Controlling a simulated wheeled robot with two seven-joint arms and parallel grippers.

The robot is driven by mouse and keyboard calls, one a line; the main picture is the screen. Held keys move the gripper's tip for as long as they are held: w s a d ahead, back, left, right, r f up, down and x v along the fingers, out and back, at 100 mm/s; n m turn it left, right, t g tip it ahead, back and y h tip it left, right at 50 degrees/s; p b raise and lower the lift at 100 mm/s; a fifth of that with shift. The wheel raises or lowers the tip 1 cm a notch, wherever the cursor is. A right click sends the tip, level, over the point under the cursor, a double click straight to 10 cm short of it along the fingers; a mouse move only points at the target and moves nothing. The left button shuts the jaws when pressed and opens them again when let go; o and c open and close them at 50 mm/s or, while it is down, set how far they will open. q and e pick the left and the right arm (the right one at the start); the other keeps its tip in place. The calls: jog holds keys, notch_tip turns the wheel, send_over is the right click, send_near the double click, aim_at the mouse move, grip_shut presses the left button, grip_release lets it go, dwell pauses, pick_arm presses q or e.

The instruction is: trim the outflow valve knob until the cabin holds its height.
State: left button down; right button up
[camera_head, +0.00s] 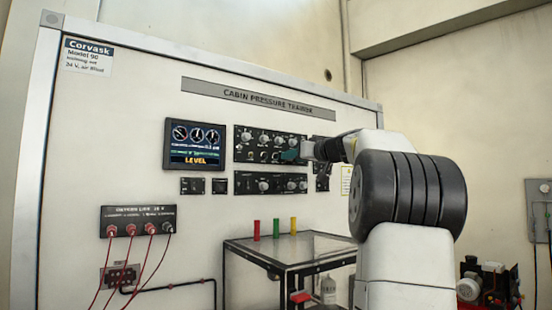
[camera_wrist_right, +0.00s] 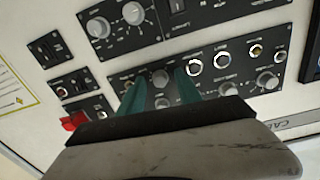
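The cabin pressure trainer's upper black knob panel (camera_head: 243,150) carries two rows of round knobs; its small labels are unreadable, so I cannot tell which knob is the outflow valve. My right gripper (camera_head: 293,154) is at the panel's lower right part in the head view. In the right wrist view its two teal fingers (camera_wrist_right: 161,80) are apart, with a grey knob (camera_wrist_right: 160,77) showing between their tips and visible gaps at both sides. Another knob (camera_wrist_right: 162,102) shows lower between the fingers. The display screen (camera_head: 194,145) shows three dials and the word LEVEL. My left gripper is out of view.
A lower knob panel (camera_head: 262,184) sits beneath. A table (camera_head: 318,247) with red, green and yellow cylinders stands in front. Red leads hang from the oxygen panel (camera_head: 138,213) at left. A red-and-black machine (camera_head: 487,284) is at the far right.

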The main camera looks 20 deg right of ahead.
jog(key=v, duration=0.7)
jog(key=shift+s, duration=0.4)
jog(key=shift+d, duration=0.1)
